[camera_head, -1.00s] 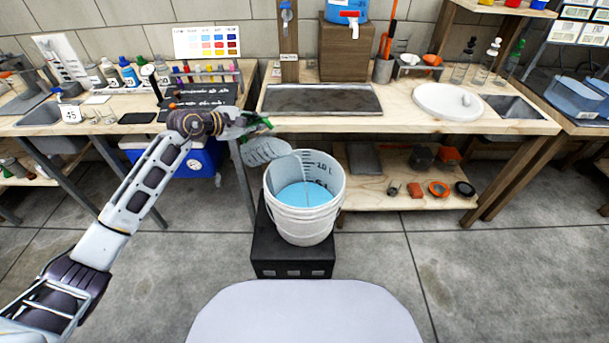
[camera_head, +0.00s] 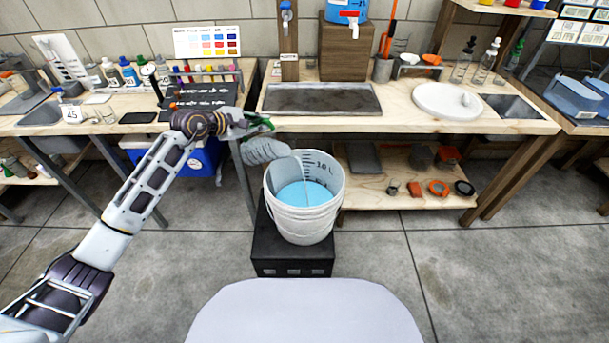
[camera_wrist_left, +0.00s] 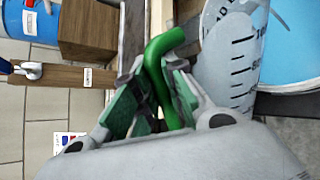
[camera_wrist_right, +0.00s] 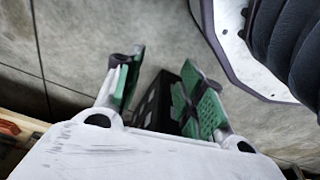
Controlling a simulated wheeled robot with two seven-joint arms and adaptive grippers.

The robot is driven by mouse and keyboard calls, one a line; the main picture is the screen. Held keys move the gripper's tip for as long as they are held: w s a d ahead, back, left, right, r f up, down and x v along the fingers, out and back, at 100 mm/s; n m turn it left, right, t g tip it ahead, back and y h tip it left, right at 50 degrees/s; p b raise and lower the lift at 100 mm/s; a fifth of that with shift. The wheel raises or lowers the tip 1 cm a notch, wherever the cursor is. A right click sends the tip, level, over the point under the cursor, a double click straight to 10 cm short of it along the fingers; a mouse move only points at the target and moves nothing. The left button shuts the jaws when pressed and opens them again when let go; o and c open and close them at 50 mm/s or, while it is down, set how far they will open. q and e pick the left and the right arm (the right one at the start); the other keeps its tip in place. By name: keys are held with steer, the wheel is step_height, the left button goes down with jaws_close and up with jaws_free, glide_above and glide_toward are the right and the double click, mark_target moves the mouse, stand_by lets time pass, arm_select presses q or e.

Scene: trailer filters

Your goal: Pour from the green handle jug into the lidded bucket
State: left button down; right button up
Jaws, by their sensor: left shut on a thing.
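My left gripper (camera_head: 258,128) is shut on the green handle of the jug (camera_head: 265,150). The jug is tilted far over, its mouth toward the right at the bucket's rim. In the left wrist view the green handle (camera_wrist_left: 157,75) sits between the finger pads, and the jug's clear body (camera_wrist_left: 228,50) shows its marks. The white bucket (camera_head: 303,222) stands open on a black stand, with light blue liquid (camera_head: 304,195) inside. No lid is seen on it. My right gripper (camera_wrist_right: 160,95) shows only in its wrist view, fingers apart and empty above the floor.
The black stand (camera_head: 292,262) holds the bucket. Behind it is a workbench with a grey tray (camera_head: 322,98), a white round plate (camera_head: 447,101) and bottles. A lower shelf (camera_head: 370,190) stands right of the bucket. The floor to the right is clear.

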arm_select(q)
steer(key=shift+d+r, duration=0.1)
steer(key=shift+d, duration=0.05)
arm_select(e)
steer(key=shift+w, duration=0.4)
steer(key=shift+d+f, duration=0.1)
arm_select(q)
steer(key=shift+s+d, duration=0.1)
arm_select(e)
steer(key=shift+s+d+f, duration=0.1)
steer(key=shift+s+f, duration=0.15)
steer(key=shift+s, duration=0.1)
arm_select(q)
steer(key=shift+y, duration=0.3)
arm_select(e)
steer(key=shift+s+f, duration=0.15)
arm_select(q)
steer(key=shift+d+f, duration=0.1)
steer(key=shift+f, duration=0.1)
arm_select(e)
steer(key=shift+s+d+f, duration=0.1)
steer(key=shift+s+f, duration=0.1)
arm_select(q)
steer(key=shift+f+m+p, duration=0.1)
steer(key=shift+m+p, duration=0.2)
arm_select(e)
steer(key=shift+w, duration=0.15)
